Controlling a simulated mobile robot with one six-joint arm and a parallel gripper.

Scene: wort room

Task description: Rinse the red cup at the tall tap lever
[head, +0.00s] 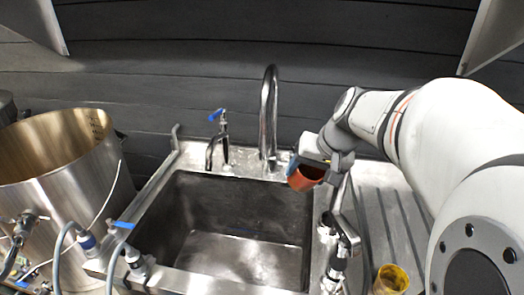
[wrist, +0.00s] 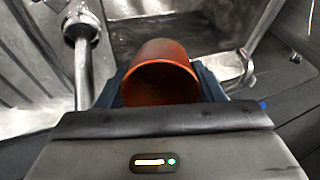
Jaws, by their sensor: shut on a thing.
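The red cup (head: 304,181) is held in my gripper (head: 308,163) above the right rim of the sink, looking tilted. In the wrist view the cup (wrist: 160,62) sits between the two dark blue fingers of my gripper (wrist: 165,86), which is shut on it. A tall curved chrome tap (head: 268,108) stands behind the sink, just left of the cup and apart from it. Its lever is not clearly visible. The steel sink basin (head: 178,205) is in front of the taps and holds no visible object.
A short tap with a blue handle (head: 222,135) stands left of the tall tap. Chrome fittings with a hose (head: 345,232) rise at the sink's right edge. A yellow cup (head: 391,281) is on the right drainboard. A large steel pot (head: 75,190) stands at left.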

